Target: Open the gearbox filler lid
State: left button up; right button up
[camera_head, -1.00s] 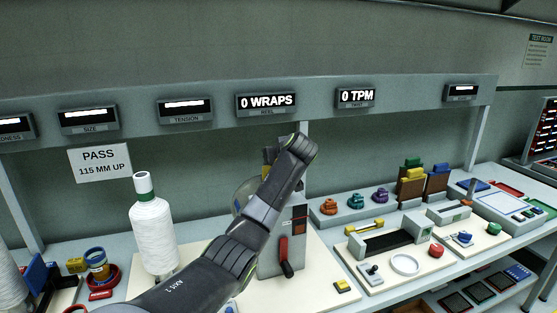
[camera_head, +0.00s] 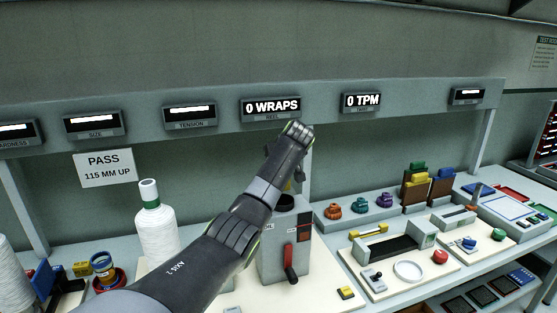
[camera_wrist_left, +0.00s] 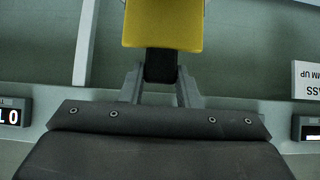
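A grey machine box (camera_head: 270,262) with a red lever (camera_head: 290,262) stands on the bench, and I take it for the gearbox. A dark round part (camera_head: 284,203) shows on its top; I cannot tell whether it is an open hole. My left arm (camera_head: 262,190) reaches over the box, and its gripper is hidden behind my wrist there. In the left wrist view my left gripper (camera_wrist_left: 161,80) has its fingers against both sides of a black stem (camera_wrist_left: 160,65) with a yellow plate (camera_wrist_left: 163,22), perhaps the lid. Whether this piece is still joined to the box is hidden. My right gripper is out of view.
A white spool (camera_head: 156,228) stands left of the box. A shelf with several displays (camera_head: 270,107) runs above and behind my wrist.

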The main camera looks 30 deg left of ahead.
pick_arm(q)
jog(key=o, duration=0.4)
jog(key=shift+r, duration=0.2)
jog(key=shift+f, duration=0.1)
jog(key=shift+d, duration=0.1)
jog(key=shift+b+v, duration=2.6)
jog(key=shift+v, duration=6.1)
